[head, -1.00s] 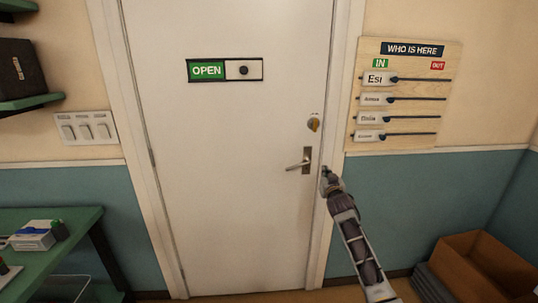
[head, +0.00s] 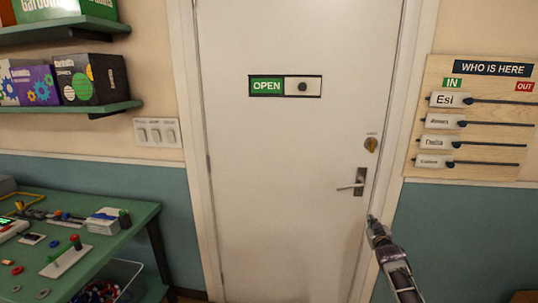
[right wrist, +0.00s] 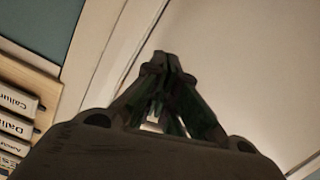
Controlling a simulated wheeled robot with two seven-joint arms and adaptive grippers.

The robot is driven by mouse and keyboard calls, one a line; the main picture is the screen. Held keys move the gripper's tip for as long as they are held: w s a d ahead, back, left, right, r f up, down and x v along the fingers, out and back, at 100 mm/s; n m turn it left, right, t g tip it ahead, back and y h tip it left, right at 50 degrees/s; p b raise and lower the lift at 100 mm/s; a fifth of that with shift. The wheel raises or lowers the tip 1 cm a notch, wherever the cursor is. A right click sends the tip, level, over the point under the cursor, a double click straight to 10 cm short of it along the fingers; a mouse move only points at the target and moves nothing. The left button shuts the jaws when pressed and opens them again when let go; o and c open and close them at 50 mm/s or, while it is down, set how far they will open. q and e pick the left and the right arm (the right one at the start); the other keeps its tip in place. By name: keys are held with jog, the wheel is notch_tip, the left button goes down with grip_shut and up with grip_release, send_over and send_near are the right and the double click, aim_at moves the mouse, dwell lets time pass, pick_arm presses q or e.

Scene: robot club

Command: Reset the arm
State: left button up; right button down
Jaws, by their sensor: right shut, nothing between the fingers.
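My right gripper (head: 372,220) is in the lower right of the head view, in front of the door's right edge and just below the door handle (head: 352,186). It looks apart from the handle. In the right wrist view its fingers (right wrist: 165,65) are together with nothing between them, pointing toward the pale door and its frame. My left gripper is not in view. The white door (head: 290,150) is shut. It bears a slider sign (head: 266,86) reading OPEN and a yellow lock knob (head: 371,144) above the handle.
The WHO IS HERE board (head: 480,120) hangs right of the door, and part of it shows in the right wrist view (right wrist: 45,85). Left are light switches (head: 158,133), a shelf with boxes (head: 90,80), and a green table (head: 140,215) with small parts.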

jog(key=s+a+f+n+g+y, duration=0.1)
jog(key=s+f+g, duration=0.15)
jog(key=f, duration=0.95)
jog(key=s+a+f+g, duration=0.1)
jog(key=s+f, duration=0.3)
jog(key=f, duration=0.7)
jog(key=s+a+f+g, duration=0.3)
jog(key=s+f+g, duration=0.1)
jog(key=s+f, duration=1.5)
jog(key=s+a+f+g+y+p, duration=0.15)
jog(key=s+f+g, duration=0.25)
jog(key=s+f, duration=1.2)
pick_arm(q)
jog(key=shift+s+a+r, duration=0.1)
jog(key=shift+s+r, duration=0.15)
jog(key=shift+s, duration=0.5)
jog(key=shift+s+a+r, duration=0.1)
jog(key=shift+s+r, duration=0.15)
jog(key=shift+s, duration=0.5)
pick_arm(e)
jog(key=s+a+f+g, duration=0.1)
jog(key=s+f, duration=0.1)
jog(key=s, duration=1.3)
jog(key=s+a+f+g, duration=0.1)
jog(key=s+a+g, duration=0.1)
jog(key=s, duration=1.3)
jog(key=shift+a+f+n, duration=0.15)
jog(key=shift+f+n, duration=0.15)
jog(key=shift+f, duration=0.05)
